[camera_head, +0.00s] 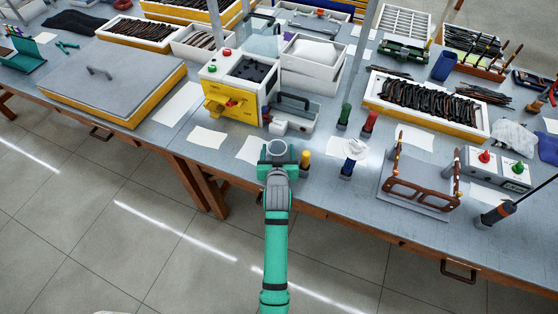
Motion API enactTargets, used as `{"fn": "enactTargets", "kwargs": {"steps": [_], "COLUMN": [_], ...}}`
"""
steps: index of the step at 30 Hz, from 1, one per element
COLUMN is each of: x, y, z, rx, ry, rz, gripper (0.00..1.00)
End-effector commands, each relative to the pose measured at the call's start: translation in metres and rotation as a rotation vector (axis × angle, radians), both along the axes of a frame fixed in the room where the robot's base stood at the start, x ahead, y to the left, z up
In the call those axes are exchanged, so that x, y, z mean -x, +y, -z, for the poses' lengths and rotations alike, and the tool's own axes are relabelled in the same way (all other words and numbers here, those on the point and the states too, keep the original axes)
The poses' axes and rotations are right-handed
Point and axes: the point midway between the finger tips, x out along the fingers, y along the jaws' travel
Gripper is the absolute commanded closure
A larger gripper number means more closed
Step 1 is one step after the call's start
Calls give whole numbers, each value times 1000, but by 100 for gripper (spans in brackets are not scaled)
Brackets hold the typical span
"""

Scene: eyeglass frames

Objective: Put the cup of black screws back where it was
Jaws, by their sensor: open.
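My gripper (278,160) is at the front edge of the table, seen from behind and above, with its teal arm reaching up from the bottom. It is open. A small grey round cup-like thing (277,147) shows between its fingers; I cannot tell whether they touch it. Its contents are too small to make out, so I cannot confirm black screws. A yellow-and-dark bottle-like piece (304,160) stands just right of the gripper.
Green (345,113) and red (369,123) pieces stand behind. An eyeglass frame (421,190) rests on a stand at right.

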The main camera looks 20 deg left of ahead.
Motion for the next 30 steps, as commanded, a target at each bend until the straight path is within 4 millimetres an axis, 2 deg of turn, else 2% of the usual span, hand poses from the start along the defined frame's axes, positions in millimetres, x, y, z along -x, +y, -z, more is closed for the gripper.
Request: {"fn": "enactTargets", "kwargs": {"steps": [6,12,18,30], "x": [41,64,73,74], "y": [-12,-25,-31,-31], "z": [-17,-28,-33,-33], "rx": [-1,0,0,0], "ry": [0,1,0,0], "rz": [-4,2,5,5], "gripper": [33,33,33,33]}}
